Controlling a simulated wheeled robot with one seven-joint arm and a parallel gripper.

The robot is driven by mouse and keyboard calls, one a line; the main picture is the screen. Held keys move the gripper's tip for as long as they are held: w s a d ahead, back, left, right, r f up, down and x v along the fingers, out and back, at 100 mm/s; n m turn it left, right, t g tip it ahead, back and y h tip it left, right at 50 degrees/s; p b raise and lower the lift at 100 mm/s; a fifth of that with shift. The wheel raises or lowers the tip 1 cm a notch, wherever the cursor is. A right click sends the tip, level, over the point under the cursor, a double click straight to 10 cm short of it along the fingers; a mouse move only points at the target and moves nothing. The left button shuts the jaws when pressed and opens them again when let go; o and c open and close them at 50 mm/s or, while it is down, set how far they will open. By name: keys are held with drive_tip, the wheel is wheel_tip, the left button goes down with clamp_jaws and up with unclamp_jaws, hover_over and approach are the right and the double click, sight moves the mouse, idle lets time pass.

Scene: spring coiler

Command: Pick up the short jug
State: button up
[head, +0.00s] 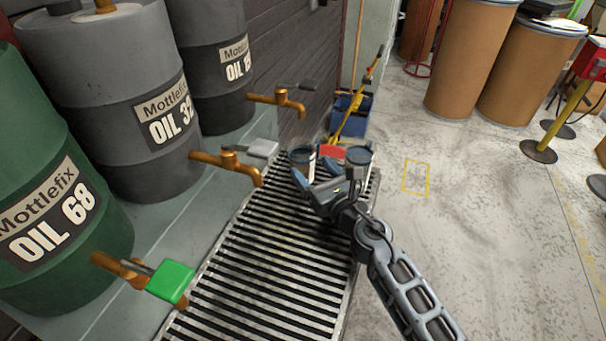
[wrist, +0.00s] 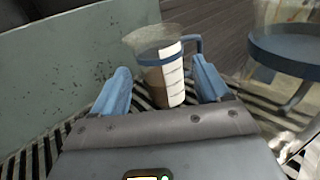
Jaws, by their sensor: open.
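In the head view my gripper (head: 328,180) is over the far end of the grate, partly hiding two blue-rimmed jugs, a left one (head: 301,157) and a right one (head: 359,155).
Another larger-looking clear jug with a blue rim (wrist: 288,52) is close on the right. The slatted grate (head: 262,265) lies under orange taps (head: 230,167) and oil drums (head: 115,90) on the left. A blue bucket (head: 350,118) stands beyond; open floor (head: 470,230) is right.

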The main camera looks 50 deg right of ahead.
wheel_tip(320, 180, down, 2)
drive_tip(key=shift+f+b, duration=0.25)
drive_tip(key=shift+b, duration=0.45)
drive_tip(key=shift+w+d+r+p, duration=0.15)
drive_tip(key=shift+w+r+p, duration=0.25)
drive_tip(key=shift+w+p, duration=0.1)
drive_tip(key=shift+x, duration=3.25)
drive_tip(key=shift+c, duration=0.2)
drive_tip(key=c, duration=0.8)
drive_tip(key=shift+c, duration=0.5)
drive_tip(key=shift+r+p, duration=0.1)
drive_tip(key=shift+p, duration=0.2)
